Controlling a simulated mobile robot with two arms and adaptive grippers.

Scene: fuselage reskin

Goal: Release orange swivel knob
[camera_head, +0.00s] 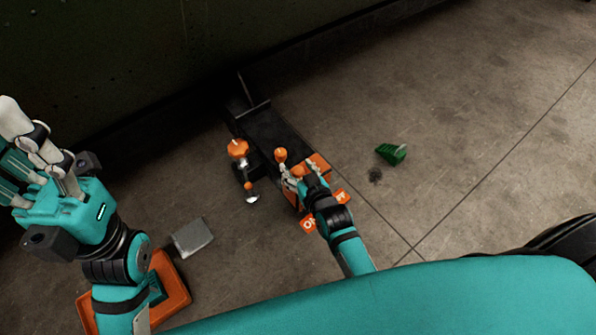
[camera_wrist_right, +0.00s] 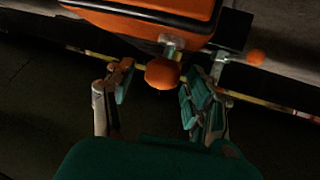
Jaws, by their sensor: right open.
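An orange round knob (camera_wrist_right: 162,73) sits between the two spread fingers of my right gripper (camera_wrist_right: 155,95) in the right wrist view, with a gap on either side. In the head view this knob (camera_head: 297,171) is partly covered by my right gripper (camera_head: 293,178), which is open at the front end of the dark machine. My left gripper (camera_head: 38,165) is raised at the left of the head view, far from the knob; its finger opening is unclear.
The long dark machine (camera_head: 275,135) stands on the concrete floor. Other orange knobs (camera_head: 238,148) and (camera_head: 281,155) rise from it. A green wedge (camera_head: 390,153) lies to the right. A grey plate (camera_head: 191,237) and an orange tray (camera_head: 172,283) lie left of it.

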